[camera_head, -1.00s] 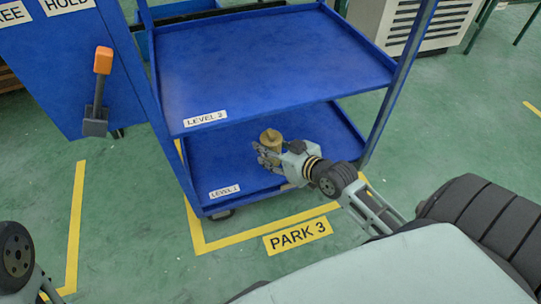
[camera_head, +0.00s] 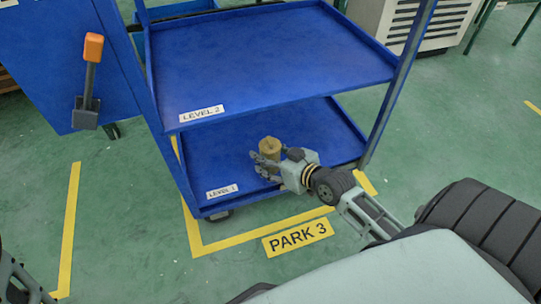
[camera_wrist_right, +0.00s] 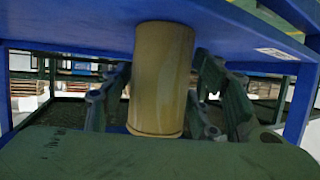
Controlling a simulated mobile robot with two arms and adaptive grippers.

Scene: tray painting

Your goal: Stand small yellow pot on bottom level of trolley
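The small yellow pot (camera_head: 270,149) stands upright on the bottom level (camera_head: 215,152) of the blue trolley, near the middle of that shelf, and appears to rest on it. My right gripper (camera_head: 268,163) reaches in from the right, low over the shelf, with its fingers around the pot. In the right wrist view the pot (camera_wrist_right: 160,80) is between the two fingers (camera_wrist_right: 165,95), which look spread with little room at its sides. Whether a finger still touches it is hard to tell. Only a part of my left arm shows at the lower left; its gripper is outside the view.
The upper shelf (camera_head: 260,55), labelled LEVEL 2, overhangs the bottom level. A trolley post (camera_head: 400,85) rises right of my right arm. A blue panel with an orange-handled tool (camera_head: 90,80) is at the left. Green floor with a PARK 3 label (camera_head: 298,237) lies in front.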

